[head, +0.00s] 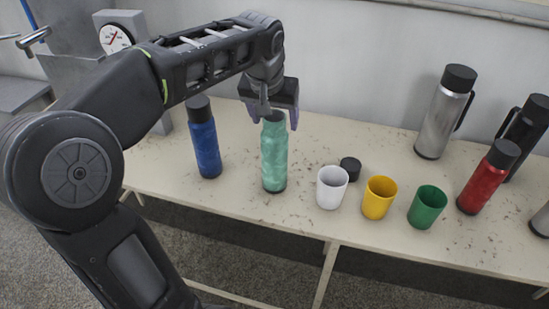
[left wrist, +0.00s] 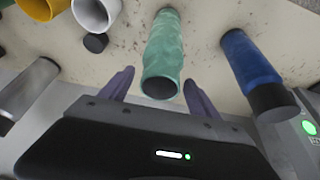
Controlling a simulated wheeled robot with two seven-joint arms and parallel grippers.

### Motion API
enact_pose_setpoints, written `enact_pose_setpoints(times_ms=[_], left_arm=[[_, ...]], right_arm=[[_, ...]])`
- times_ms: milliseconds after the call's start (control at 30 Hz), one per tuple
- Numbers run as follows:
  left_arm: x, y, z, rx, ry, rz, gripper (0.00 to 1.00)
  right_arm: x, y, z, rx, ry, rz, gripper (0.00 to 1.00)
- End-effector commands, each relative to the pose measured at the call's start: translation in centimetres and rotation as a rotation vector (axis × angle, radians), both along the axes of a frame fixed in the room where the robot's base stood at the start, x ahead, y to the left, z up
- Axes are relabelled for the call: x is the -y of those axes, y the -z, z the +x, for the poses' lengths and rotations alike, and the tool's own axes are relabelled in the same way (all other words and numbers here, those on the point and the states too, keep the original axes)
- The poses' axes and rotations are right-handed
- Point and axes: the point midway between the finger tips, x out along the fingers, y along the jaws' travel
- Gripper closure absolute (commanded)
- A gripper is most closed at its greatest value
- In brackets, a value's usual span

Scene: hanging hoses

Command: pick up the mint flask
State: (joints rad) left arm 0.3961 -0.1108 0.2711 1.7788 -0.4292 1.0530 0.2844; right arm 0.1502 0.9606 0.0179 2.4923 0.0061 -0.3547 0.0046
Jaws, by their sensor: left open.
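The mint flask (head: 274,158) stands upright on the table, between the blue flask and the white cup. In the left wrist view the mint flask (left wrist: 163,45) shows between my two fingers, its dark top end toward the camera. I cannot tell whether that end is a lid or an opening. My left gripper (head: 272,111) is open at the top of the flask, pointing down, with a finger on either side. It also shows in the left wrist view (left wrist: 158,84), with gaps beside the flask. My right gripper is not in view.
A blue flask (head: 205,142) stands close on the left. White (head: 332,188), yellow (head: 379,199) and green (head: 427,208) cups and a loose black cap (head: 350,168) are to the right. Farther right stand a red flask (head: 483,184) and a silver flask (head: 441,118). The wall is behind.

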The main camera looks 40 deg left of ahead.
Motion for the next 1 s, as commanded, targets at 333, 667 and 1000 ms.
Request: enact_pose_setpoints(times_ms=[333, 667, 1000], left_arm=[[-0.03, 0.13, 0.05, 0.001, 0.0, 0.0, 0.29], [-0.03, 0.11, 0.05, 0.001, 0.0, 0.0, 0.35], [-0.03, 0.1, 0.05, 0.001, 0.0, 0.0, 0.63]], right_arm=[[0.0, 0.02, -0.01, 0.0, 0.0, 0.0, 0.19], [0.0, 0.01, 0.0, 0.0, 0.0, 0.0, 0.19], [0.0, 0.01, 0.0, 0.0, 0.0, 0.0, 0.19]])
